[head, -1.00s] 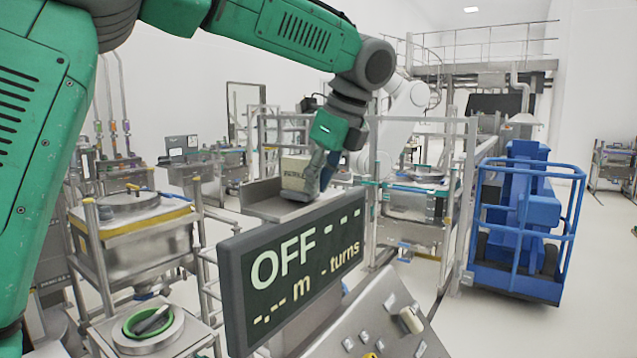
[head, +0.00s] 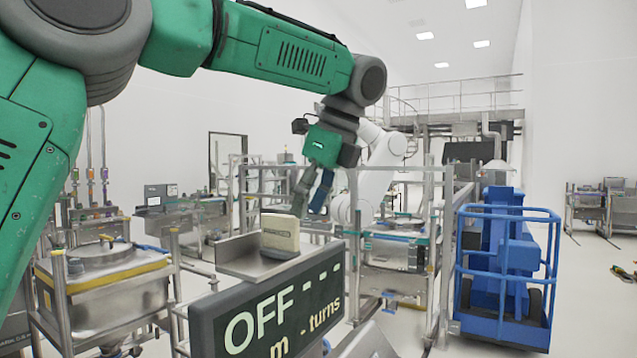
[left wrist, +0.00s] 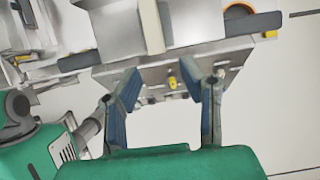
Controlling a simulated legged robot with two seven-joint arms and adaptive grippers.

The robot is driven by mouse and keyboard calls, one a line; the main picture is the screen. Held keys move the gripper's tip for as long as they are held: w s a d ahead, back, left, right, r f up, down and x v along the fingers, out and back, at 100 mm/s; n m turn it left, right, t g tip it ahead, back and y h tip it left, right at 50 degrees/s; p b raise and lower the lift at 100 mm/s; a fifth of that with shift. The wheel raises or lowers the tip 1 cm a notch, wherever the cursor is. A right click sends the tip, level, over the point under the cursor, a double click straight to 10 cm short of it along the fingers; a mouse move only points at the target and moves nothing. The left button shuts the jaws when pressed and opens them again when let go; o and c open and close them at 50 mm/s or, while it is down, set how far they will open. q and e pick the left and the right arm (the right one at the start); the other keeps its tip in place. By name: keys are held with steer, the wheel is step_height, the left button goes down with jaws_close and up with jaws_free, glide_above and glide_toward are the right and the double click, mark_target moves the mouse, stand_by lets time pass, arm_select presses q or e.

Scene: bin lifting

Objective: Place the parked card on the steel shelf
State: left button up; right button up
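The beige parked card (head: 280,235) stands upright in a grey base on the steel shelf (head: 235,258), behind and above the display panel in the head view. In the left wrist view the card (left wrist: 152,26) shows edge-on on the shelf (left wrist: 186,22). My left gripper (head: 311,210) is above and to the right of the card in the head view, apart from it. Its two blue-padded fingers are spread with nothing between them, as the left wrist view shows (left wrist: 163,72). My right gripper is not seen.
The dark display panel (head: 270,318) reading OFF is in front of the shelf. A blue lift cage (head: 508,265) is at right, and a steel vessel (head: 112,285) at left. Metal frames fill the background. The floor at far right is mostly clear.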

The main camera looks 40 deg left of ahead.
arm_select(q)
steer(key=v, duration=0.5)
steer(key=shift+r, duration=0.15)
steer(key=shift+a, duration=0.2)
steer(key=shift+d, duration=0.1)
